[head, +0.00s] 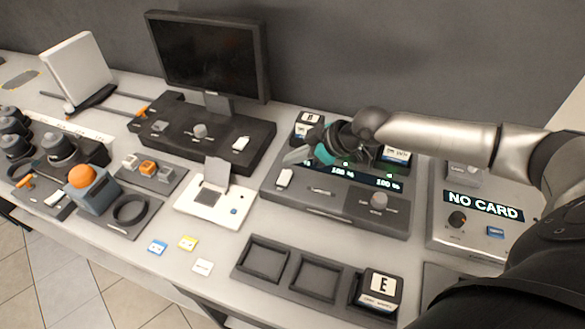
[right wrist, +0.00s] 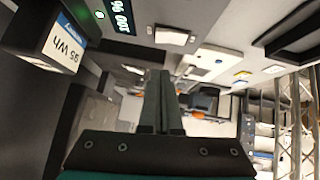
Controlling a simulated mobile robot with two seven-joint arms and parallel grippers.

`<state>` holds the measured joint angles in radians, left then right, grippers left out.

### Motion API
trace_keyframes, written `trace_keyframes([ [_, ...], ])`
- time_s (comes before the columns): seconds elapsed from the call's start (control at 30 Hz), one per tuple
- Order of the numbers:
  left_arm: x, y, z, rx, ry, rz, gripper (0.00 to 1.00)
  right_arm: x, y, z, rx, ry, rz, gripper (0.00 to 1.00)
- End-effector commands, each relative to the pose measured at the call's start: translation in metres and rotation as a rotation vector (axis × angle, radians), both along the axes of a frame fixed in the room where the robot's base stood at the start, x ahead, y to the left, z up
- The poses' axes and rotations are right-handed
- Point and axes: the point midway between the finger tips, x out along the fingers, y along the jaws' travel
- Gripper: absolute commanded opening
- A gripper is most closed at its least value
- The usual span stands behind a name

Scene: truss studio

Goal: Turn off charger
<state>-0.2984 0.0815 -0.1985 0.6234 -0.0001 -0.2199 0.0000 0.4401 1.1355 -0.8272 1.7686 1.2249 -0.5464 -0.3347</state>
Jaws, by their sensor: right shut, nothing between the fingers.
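The charger (head: 330,207) is a dark grey box in the middle of the bench, with lit green-white readouts, one reading 100 %. A white rocker switch (head: 284,179) sits at its left front, and it also shows in the right wrist view (right wrist: 175,36). My right arm hides part of the charger's back. My left gripper is out of view.
Batteries (head: 308,124) stand in the charger's back. A three-slot tray (head: 292,285) in front holds a battery marked E (head: 380,286). A NO CARD unit (head: 470,236) stands right, a white card device (head: 213,207) left, a monitor (head: 208,58) behind.

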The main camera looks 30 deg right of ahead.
Motion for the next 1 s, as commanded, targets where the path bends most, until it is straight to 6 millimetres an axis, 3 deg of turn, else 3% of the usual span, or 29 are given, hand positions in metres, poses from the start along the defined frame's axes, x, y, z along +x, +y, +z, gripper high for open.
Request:
trace_keyframes([
  [0.3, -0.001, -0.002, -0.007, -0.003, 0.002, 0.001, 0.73, 0.006, 0.0, -0.04, -0.001, 0.001, 0.0, 0.0],
  [1.0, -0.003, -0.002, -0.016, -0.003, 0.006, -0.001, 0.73, 0.008, -0.003, -0.051, 0.0, 0.001, 0.001, 0.0],
])
